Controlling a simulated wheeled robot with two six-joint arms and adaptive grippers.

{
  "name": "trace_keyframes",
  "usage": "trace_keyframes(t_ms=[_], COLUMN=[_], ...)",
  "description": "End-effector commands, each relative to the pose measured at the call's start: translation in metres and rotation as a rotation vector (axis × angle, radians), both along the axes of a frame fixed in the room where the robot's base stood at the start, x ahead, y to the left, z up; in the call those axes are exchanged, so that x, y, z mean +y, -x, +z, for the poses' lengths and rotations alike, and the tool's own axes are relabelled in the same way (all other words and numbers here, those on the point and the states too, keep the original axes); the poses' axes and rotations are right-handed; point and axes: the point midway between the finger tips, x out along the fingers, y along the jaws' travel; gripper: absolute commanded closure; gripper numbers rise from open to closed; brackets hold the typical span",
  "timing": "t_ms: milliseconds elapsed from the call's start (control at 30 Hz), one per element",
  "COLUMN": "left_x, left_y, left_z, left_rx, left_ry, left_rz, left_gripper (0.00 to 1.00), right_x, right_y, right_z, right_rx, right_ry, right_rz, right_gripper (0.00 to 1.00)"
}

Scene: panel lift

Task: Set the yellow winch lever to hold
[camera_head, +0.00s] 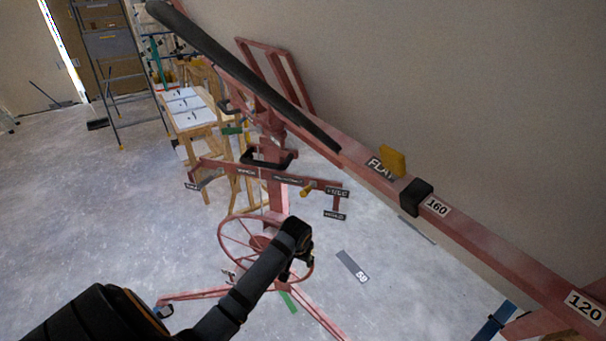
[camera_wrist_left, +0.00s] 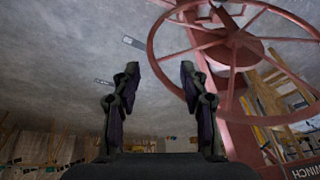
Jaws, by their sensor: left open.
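The small yellow winch lever (camera_head: 307,189) sits on the red crossbar of the lift, just left of the FREE label (camera_head: 337,193). The HOLD label (camera_head: 335,215) hangs lower on a short red post. The lever appears level with FREE rather than HOLD. My left gripper (camera_head: 297,272) hangs over the right side of the red handwheel (camera_head: 222,239), below and apart from the lever. In the left wrist view its fingers (camera_wrist_left: 160,75) are spread and empty, beside the handwheel (camera_wrist_left: 157,52). I cannot make out the lever clearly there. My right gripper is out of view.
A long red beam with a yellow block (camera_head: 392,161), a FLAT label and a black clamp (camera_head: 416,194) slants across the upper right. Red floor legs (camera_head: 192,295) spread below the wheel. A wooden table (camera_head: 190,112) and a ladder (camera_head: 108,50) stand behind left.

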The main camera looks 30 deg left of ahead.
Motion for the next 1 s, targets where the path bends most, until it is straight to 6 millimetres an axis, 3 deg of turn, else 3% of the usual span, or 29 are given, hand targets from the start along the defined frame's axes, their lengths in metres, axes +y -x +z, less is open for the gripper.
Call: trace_keyframes(t_ms=[33,100,200,267,367,567,1000], left_x=[-0.003,-0.008,-0.013,-0.015,-0.016,-0.012,0.037], left_y=[-0.005,0.001,0.014,0.021,0.027,0.020,-0.072], left_z=[0.071,0.133,0.191,0.210,0.221,0.222,0.225], left_rx=[-0.028,-0.045,-0.060,-0.063,-0.065,-0.064,-0.062], left_ry=[-0.006,-0.013,-0.024,-0.029,-0.032,-0.033,-0.031], left_rz=[0.006,0.017,0.029,0.034,0.037,0.037,0.039], left_gripper=[0.56,0.56,0.56,0.56,0.56,0.56,0.56], right_x=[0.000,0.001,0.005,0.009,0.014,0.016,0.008], right_y=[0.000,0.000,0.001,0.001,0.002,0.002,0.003], right_z=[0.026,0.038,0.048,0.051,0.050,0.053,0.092], right_rx=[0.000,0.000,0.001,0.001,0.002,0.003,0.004], right_ry=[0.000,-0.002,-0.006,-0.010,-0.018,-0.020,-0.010], right_rz=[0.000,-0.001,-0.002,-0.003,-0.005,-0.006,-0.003], right_gripper=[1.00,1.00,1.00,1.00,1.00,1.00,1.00])
